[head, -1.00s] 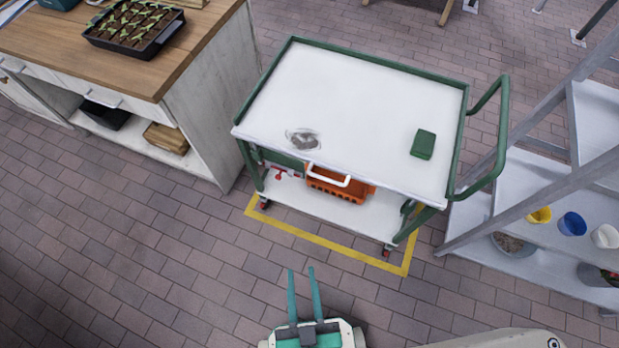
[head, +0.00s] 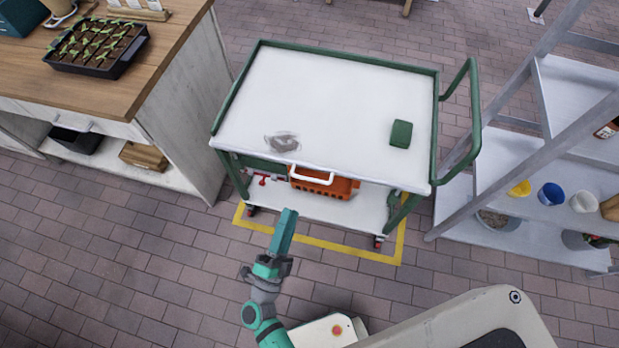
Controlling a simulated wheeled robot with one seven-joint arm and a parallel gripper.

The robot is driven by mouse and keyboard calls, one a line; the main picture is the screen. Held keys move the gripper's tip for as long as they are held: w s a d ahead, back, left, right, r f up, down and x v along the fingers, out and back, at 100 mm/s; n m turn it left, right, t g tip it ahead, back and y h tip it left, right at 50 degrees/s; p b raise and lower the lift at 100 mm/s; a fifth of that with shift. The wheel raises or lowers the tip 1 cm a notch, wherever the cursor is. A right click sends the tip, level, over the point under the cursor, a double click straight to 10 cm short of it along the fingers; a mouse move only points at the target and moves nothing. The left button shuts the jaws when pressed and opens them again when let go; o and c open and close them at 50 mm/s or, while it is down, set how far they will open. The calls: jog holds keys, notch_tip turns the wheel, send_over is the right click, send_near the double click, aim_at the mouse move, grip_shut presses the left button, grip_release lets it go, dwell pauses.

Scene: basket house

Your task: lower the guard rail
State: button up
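A cart with a white top (head: 330,95) stands ahead of me. A green rail (head: 350,56) runs along its back and sides. The front edge has no raised green rail. Which part is the guard rail that moves, I cannot tell. My gripper (head: 289,212) points toward the cart's front, left of its middle, and overlaps the lower shelf's front edge in the picture. Its fingers line up one behind the other, so their gap is hidden. Nothing is visibly held.
A green block (head: 401,133) and a clear, crumpled-looking item (head: 282,142) lie on the cart top. An orange basket (head: 325,186) is on the lower shelf. A wooden-topped bench (head: 130,70) stands left, a grey shelf rack (head: 510,160) right. The brick floor in front is clear.

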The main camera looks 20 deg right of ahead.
aim_at(310, 179)
jog(key=w+d+f+m+g+h, duration=0.1)
jog(key=w+f+m+g+h, duration=0.2)
jog(key=w+f+m+g, duration=0.35)
jog(key=shift+m+h, duration=0.3)
jog(key=shift+m, duration=0.25)
jog(key=x, duration=1)
jog(key=shift+s+d+r, duration=0.15)
jog(key=shift+d+r, duration=0.3)
